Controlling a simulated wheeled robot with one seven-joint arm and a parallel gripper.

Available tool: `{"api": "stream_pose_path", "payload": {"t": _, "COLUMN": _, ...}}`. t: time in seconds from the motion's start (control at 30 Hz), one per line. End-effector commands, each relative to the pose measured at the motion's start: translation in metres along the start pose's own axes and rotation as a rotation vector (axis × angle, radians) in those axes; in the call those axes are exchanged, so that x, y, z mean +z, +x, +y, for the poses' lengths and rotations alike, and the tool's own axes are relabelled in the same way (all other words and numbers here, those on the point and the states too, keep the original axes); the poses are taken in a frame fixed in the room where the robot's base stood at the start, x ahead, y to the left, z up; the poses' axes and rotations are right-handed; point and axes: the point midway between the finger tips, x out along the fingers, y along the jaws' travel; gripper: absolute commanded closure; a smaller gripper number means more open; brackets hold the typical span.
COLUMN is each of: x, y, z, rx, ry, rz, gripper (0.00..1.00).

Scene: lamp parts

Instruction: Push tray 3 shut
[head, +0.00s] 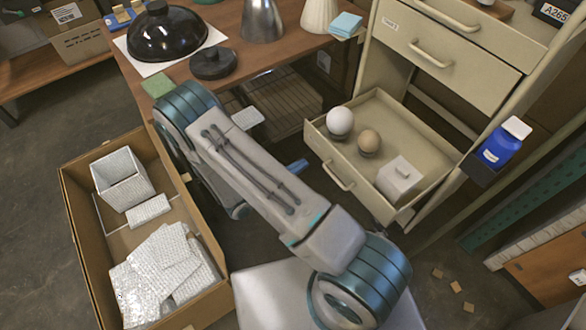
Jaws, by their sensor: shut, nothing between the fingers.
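Tray 3 appears to be the lowest drawer (432,157) of the beige cabinet; no label shows on its front. It is pulled well out, with its handle (338,176) facing lower left. It holds a white ball (340,121), a tan ball (369,141) and a white block with a knob (398,178). My arm crosses the middle and hides most of my gripper. A small blue part (297,165) that looks like its shut tip shows just left of the drawer front. I cannot tell whether it touches the drawer.
The two drawers above (440,50) look shut. A blue bottle (503,142) stands on a holder at the cabinet's right side. A cardboard box (66,180) with white parts is at left. The table (232,20) bears lamp shades. Small tan pieces (455,287) lie on the floor.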

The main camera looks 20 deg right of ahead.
Motion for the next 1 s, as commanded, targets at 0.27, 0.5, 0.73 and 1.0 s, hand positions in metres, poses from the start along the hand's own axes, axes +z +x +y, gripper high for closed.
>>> {"api": "stream_pose_path", "payload": {"t": 0.27, "x": 0.0, "y": 0.059, "z": -0.001, "rx": -0.004, "ry": 0.0, "rz": 0.0, "gripper": 1.0}}
{"api": "stream_pose_path", "payload": {"t": 0.5, "x": 0.0, "y": 0.087, "z": 0.0, "rx": -0.001, "ry": 0.001, "rz": 0.001, "gripper": 1.0}}
{"api": "stream_pose_path", "payload": {"t": 0.73, "x": 0.0, "y": 0.092, "z": 0.0, "rx": -0.001, "ry": 0.001, "rz": 0.001, "gripper": 1.0}}
{"api": "stream_pose_path", "payload": {"t": 1.0, "x": 0.0, "y": 0.092, "z": 0.0, "rx": 0.001, "ry": 0.001, "rz": 0.001, "gripper": 1.0}}
